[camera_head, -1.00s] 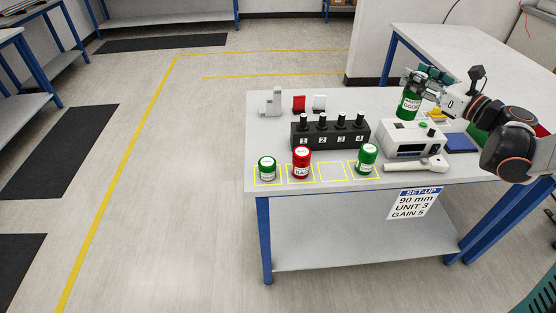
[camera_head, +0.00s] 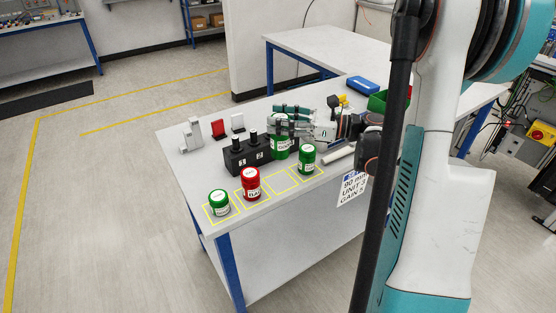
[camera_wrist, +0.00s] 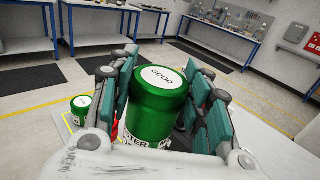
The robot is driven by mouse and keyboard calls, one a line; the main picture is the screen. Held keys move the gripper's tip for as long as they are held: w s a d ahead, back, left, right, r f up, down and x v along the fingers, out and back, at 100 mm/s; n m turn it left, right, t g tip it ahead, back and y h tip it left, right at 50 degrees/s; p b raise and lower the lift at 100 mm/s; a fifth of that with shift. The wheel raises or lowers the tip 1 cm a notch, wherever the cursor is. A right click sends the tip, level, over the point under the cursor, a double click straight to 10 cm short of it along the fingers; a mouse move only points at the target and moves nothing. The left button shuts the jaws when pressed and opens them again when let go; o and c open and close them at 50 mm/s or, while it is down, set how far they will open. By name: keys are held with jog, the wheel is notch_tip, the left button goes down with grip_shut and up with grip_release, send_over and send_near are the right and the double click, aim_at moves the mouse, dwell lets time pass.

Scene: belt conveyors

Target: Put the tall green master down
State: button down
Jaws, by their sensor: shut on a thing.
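The tall green master (camera_head: 280,148) is a green can with a white label; its lid reads "GOOD" in the wrist view (camera_wrist: 158,102). My gripper (camera_head: 292,122) is shut on it from the right, with a finger on each side of the can. It is held in front of the black numbered block (camera_head: 246,157), and whether its base touches anything is hidden. On the table's front edge are yellow outlined squares: one bears a short green can (camera_head: 219,202), one a red can (camera_head: 251,184), one is empty (camera_head: 281,182), and one bears another green can (camera_head: 307,159).
A grey stand (camera_head: 192,134), a red piece (camera_head: 218,128) and a white piece (camera_head: 237,122) stand at the back left of the table (camera_head: 176,163). A white handled tool (camera_head: 340,153) lies right of the squares. My arm hides the table's right part.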

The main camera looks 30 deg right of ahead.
aim_at(281, 151)
notch_tip(281, 151, down, 11)
jog(key=b, duration=0.3)
jog(key=shift+f+b, duration=0.1)
jog(key=shift+b, duration=0.2)
jog(key=shift+f, duration=0.15)
jog(key=c, duration=0.8)
grip_release()
jog(key=shift+c, duration=0.2)
jog(key=shift+r, duration=0.2)
jog(key=p+v, duration=0.3)
jog(key=v, duration=0.9)
